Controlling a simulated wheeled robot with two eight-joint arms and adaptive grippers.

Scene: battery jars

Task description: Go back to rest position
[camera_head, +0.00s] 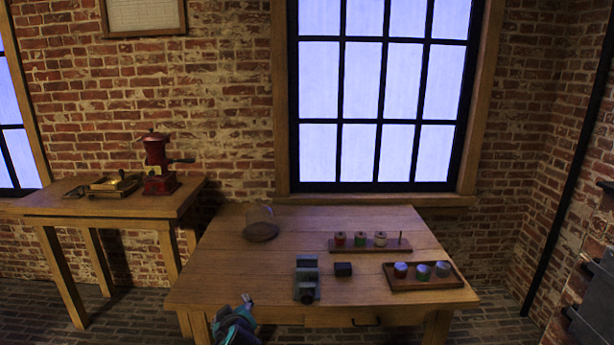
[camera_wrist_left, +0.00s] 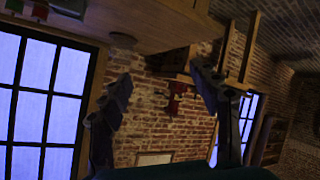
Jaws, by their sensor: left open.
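My left gripper (camera_head: 240,312) is low in the head view, at the front-left edge of the wooden table (camera_head: 225,275). It is open and apart from the objects on the table. In the left wrist view its two dark fingers (camera_wrist_left: 160,92) stand wide apart with nothing between them; the room appears upside down behind them. My right gripper is not in view. On the table, a wooden tray (camera_head: 452,283) holds three round jars (camera_head: 422,271) with greyish tops.
A clear glass dome (camera_head: 260,223) stands at the back left. A side table (camera_head: 60,204) bears a red grinder (camera_head: 158,165). The table's left front is clear.

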